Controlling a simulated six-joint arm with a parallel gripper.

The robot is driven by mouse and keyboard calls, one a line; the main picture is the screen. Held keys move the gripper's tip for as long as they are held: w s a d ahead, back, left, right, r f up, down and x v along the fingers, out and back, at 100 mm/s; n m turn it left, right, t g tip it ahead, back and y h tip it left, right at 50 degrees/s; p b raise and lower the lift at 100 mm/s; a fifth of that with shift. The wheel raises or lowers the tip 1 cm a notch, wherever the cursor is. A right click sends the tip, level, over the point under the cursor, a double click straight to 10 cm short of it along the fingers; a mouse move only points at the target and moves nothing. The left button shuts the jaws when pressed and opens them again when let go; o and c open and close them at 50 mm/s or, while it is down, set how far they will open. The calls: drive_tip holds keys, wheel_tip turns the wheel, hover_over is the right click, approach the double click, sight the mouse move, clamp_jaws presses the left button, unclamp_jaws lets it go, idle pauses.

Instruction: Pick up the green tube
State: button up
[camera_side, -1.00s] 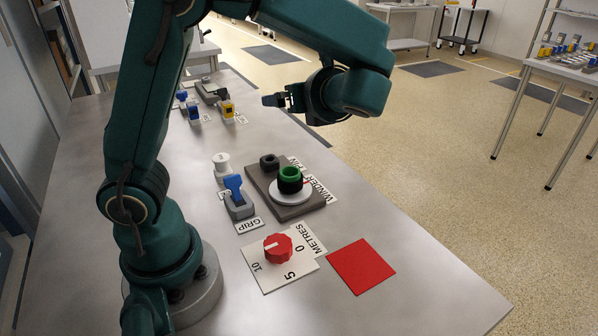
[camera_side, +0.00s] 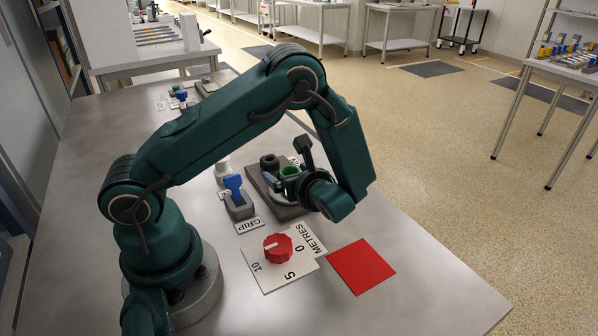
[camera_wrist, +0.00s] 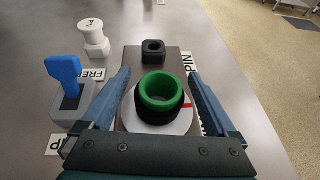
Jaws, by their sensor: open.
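The green tube (camera_wrist: 161,88) stands upright on a round white disc (camera_wrist: 130,118), with a black band around its lower part. My gripper (camera_wrist: 163,85) is open in the wrist view, one finger on each side of the tube, with gaps on both sides. In the side view my gripper (camera_side: 283,178) is low at the tube. I cannot tell exactly how far down the fingertips reach.
A grey block (camera_side: 258,187) carries the disc and a black hollow nut-shaped part (camera_wrist: 153,52). A blue lever switch (camera_side: 234,187) and a white knob (camera_wrist: 93,38) stand to the left. A red dial (camera_side: 278,247) and red square (camera_side: 361,266) lie in front.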

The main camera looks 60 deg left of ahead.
drive_tip(key=shift+x, duration=0.95)
clamp_jaws()
